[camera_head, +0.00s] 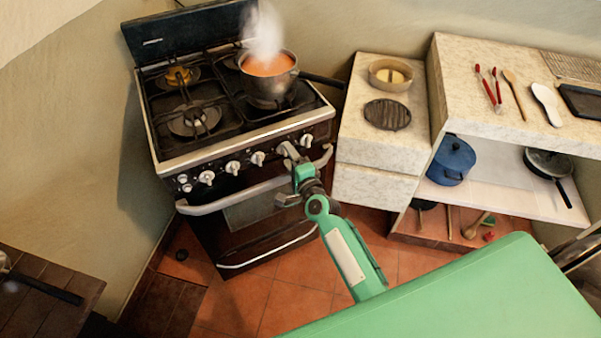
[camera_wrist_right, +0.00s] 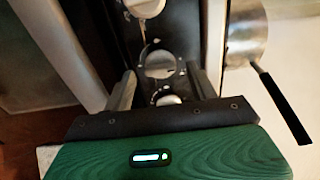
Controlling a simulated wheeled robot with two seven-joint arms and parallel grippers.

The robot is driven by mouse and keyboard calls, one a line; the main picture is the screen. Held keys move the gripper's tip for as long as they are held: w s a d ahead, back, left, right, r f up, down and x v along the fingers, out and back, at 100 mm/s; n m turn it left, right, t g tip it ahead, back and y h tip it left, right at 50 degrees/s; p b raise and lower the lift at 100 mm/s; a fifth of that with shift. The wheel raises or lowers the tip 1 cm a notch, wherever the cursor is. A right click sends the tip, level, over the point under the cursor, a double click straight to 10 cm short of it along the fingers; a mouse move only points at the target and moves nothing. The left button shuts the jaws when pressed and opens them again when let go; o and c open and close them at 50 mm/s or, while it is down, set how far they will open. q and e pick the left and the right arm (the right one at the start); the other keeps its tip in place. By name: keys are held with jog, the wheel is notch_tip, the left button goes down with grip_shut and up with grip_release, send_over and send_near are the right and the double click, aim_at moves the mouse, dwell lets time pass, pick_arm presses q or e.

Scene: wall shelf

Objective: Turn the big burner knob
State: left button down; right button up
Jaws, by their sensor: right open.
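The stove (camera_head: 235,130) stands at the left back with a row of pale round knobs along its front panel. Knobs show at the left (camera_head: 207,178) and right (camera_head: 306,140) of the row. Which one is the big burner knob is not marked. My right gripper (camera_head: 289,152) is at the right part of the row, in front of the panel, and hides part of it. In the right wrist view my right gripper (camera_wrist_right: 162,76) is open, with a knob (camera_wrist_right: 160,63) between or just beyond its fingertips; contact cannot be told. My left gripper is not in view.
A steaming pot (camera_head: 268,80) of orange food sits on the right burners, its handle reaching right. The oven handle (camera_head: 250,190) juts out below the knobs. A counter (camera_head: 370,150) with a trivet adjoins the stove at the right. The floor in front is clear.

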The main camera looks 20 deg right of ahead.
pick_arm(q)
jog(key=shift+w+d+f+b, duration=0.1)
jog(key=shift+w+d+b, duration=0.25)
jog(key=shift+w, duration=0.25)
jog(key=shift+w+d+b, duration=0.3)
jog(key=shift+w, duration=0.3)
pick_arm(e)
jog(key=s+d, duration=0.1)
jog(key=s, duration=1.2)
jog(key=shift+d, duration=0.3)
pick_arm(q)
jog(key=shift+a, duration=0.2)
